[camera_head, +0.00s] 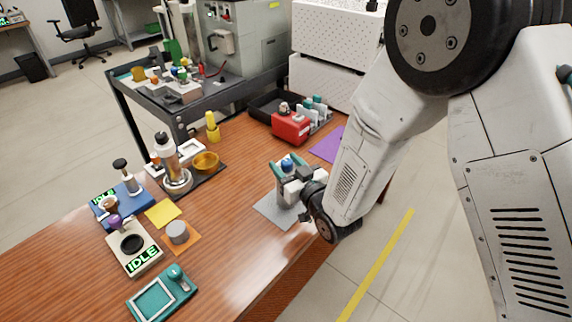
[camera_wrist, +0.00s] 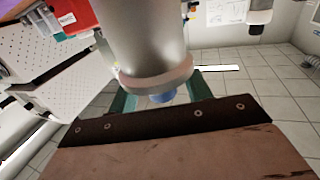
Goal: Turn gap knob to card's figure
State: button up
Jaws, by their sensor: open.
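My gripper (camera_head: 288,166) is open above a grey mat (camera_head: 275,211) near the table's right edge. Its teal fingers stand on either side of a small blue part (camera_head: 287,163). In the wrist view the fingers (camera_wrist: 160,92) also flank that blue part (camera_wrist: 163,97), partly hidden below a large grey cylinder (camera_wrist: 150,45) with a tan rim. I cannot tell whether the fingers touch the blue part. I cannot make out which part is the gap knob, and no figure on a card is readable.
A red box (camera_head: 291,127) stands behind my gripper, beside a purple mat (camera_head: 327,145). Farther left are a yellow cup (camera_head: 206,162), a grey cylinder (camera_head: 178,232) on an orange mat, a device reading IDLE (camera_head: 142,262) and a teal device (camera_head: 160,296). The front-middle tabletop is clear.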

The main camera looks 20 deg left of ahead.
jog(key=c, duration=0.9)
jog(key=shift+c, duration=0.2)
jog(key=shift+s+m+t+h, duration=0.1)
jog(key=shift+m+t+h, duration=0.4)
jog(key=shift+t, duration=0.1)
jog(key=shift+m+t+h, duration=0.9)
jog(key=shift+h, duration=0.2)
jog(key=shift+m+t+h, duration=1.3)
jog(key=shift+m+h, duration=0.5)
jog(key=shift+h, duration=0.7)
jog(key=o, duration=0.9)
